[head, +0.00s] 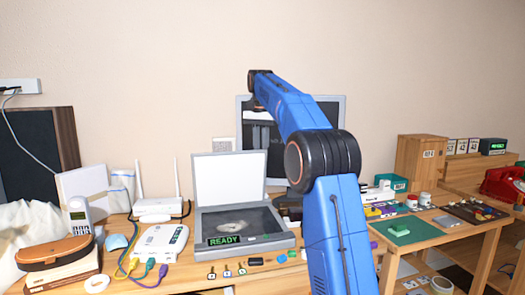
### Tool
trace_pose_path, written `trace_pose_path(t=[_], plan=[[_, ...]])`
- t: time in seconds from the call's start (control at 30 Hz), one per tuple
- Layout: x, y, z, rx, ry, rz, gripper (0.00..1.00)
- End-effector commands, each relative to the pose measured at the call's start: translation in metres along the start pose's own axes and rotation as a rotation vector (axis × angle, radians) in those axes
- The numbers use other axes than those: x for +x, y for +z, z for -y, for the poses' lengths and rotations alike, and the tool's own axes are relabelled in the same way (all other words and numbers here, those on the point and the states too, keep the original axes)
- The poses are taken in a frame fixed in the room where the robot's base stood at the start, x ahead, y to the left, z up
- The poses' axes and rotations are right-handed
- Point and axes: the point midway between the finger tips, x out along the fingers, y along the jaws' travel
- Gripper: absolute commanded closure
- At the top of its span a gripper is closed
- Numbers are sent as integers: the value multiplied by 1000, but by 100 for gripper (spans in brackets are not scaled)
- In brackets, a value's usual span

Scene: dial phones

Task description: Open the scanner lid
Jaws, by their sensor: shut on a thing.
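The grey scanner (245,243) stands on the wooden desk, its dark glass showing and a green READY display on its front. Its lid (229,178) is raised about upright, with the white inner side facing me. My blue arm reaches up from the lower right and bends over toward the back. Its dark wrist is above the lid's right end. My gripper (261,147) hangs below the wrist at the lid's top right edge, small and hard to make out against a dark screen. It is shut on the lid; the fingertips' contact is not clear.
A grey-framed monitor (335,112) stands behind the lid. A white router (158,207), a white box with coloured cables (160,242) and a cordless phone (79,215) are at left. Small items lie before the scanner. A green mat (403,232) is at right.

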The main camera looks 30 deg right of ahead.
Motion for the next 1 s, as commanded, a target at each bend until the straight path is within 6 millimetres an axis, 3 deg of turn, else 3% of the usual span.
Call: trace_pose_path(t=[0.03,0.27,0.3,0.37,1.0], plan=[[8,4,8,-11,2,17,100],[8,5,8,-11,3,18,100],[8,5,8,-11,3,18,75],[8,5,8,-11,4,18,62],[7,3,4,-6,7,16,62]])
